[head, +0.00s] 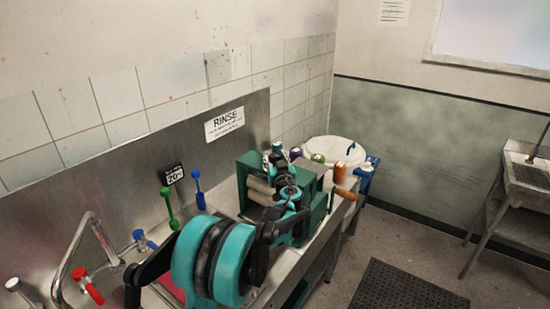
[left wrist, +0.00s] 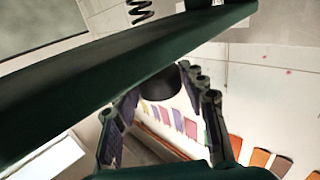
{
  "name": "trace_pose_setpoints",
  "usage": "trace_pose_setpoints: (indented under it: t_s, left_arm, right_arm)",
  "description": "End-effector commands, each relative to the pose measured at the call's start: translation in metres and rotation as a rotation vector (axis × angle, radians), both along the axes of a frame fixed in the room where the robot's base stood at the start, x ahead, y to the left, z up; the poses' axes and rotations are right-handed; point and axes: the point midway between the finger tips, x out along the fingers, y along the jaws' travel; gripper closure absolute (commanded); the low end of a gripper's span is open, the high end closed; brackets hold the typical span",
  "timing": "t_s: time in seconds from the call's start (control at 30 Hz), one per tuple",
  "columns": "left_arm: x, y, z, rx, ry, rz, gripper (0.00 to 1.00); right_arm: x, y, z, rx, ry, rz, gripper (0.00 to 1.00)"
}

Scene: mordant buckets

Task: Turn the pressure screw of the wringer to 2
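The wringer (head: 314,208) is a dark green frame with pale rollers, standing at the far end of the sink in the head view. An orange crank handle is on its right. My left gripper (head: 277,159) is over the top of the wringer, pointing away from me. In the left wrist view its two fingers (left wrist: 160,100) are apart, with a dark round knob (left wrist: 160,85) between their tips under a dark green bar (left wrist: 120,75). I cannot tell whether the fingers touch the knob. The arm hides much of the wringer's top and any scale. My right gripper is not in view.
The steel sink has a curved tap (head: 75,250) with red and blue handles at the near left. Green and blue tools (head: 198,190) stand by the back wall. A white bucket (head: 335,150) is behind the wringer. The floor at right has a dark mat (head: 405,288).

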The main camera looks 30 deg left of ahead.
Motion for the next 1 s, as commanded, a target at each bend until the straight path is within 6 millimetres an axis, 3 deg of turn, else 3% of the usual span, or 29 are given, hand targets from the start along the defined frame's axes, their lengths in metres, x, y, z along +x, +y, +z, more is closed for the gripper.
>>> trace_pose_setpoints:
  t_s: [0.03,0.1,0.57,1.0]
  left_arm:
    - [-0.0001,-0.0001,0.0,0.0,0.0,0.0,0.78]
    - [-0.0001,-0.0001,0.0,0.0,0.0,0.0,0.92]
    - [-0.0015,0.0013,-0.0001,0.0,0.0,-0.087,0.92]
    - [-0.0019,0.0039,-0.0003,0.0,0.0,-0.454,0.92]
  right_arm:
    - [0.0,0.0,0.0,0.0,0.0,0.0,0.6]
    - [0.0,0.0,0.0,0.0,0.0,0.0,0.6]
    - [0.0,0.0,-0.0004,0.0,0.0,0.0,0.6]
    - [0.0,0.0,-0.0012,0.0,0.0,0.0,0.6]
